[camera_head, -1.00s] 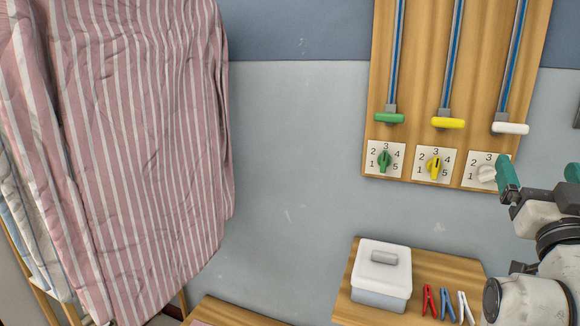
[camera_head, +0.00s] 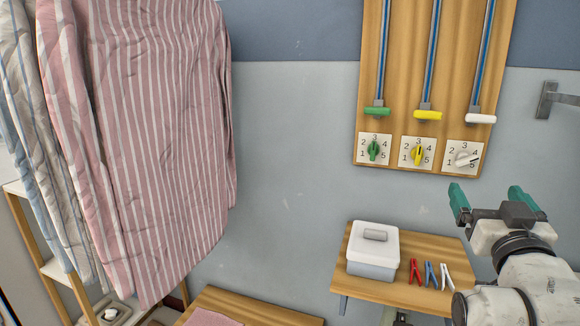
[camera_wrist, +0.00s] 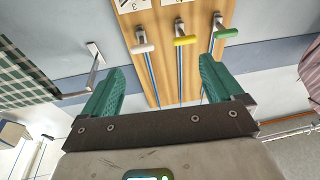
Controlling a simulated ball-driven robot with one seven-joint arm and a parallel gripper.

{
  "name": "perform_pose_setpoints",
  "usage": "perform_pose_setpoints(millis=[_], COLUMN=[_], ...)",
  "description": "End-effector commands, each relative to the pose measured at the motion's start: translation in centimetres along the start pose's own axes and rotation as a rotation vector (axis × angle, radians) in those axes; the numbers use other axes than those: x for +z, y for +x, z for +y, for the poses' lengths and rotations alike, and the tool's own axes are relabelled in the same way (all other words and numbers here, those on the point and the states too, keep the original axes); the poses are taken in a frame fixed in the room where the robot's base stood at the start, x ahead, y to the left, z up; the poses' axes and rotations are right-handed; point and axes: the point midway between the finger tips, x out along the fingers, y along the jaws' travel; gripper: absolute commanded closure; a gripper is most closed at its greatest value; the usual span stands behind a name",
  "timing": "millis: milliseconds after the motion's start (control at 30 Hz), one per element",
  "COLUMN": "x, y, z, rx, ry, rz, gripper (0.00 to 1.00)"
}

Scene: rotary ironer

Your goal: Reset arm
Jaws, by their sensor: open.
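My gripper (camera_head: 492,202) is at the right of the head view, with its two teal fingers apart and nothing between them. It is below and in front of the wooden dial board (camera_head: 436,70). In the wrist view my gripper (camera_wrist: 160,88) is also open and empty, with the board (camera_wrist: 160,70) beyond it. The white dial (camera_head: 463,157) is above my gripper in the picture and apart from it. The green dial (camera_head: 374,150) and yellow dial (camera_head: 418,153) are to its left, with their pointers near upright.
A small shelf (camera_head: 400,291) holds a white lidded box (camera_head: 373,250) and red, blue and white clothespins (camera_head: 431,274). A pink striped shirt (camera_head: 150,140) hangs at left. A metal wall bracket (camera_head: 548,99) is at right. The wall between shirt and board is clear.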

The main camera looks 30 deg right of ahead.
Motion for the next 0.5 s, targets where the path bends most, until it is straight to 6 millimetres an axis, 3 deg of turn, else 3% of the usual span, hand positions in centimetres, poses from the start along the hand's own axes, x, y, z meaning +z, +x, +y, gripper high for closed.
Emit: perform_pose_setpoints(millis=[267,367,500], x=[8.1,12.5,20.2], y=[-1.4,-3.0,-7.5], z=[-4.3,-6.4,-9.3], rx=[-0.126,-0.194,-0.310], ry=[-0.041,-0.069,-0.130], rz=[-0.248,-0.386,-0.639], gripper=[0.06,0.06,0.06])
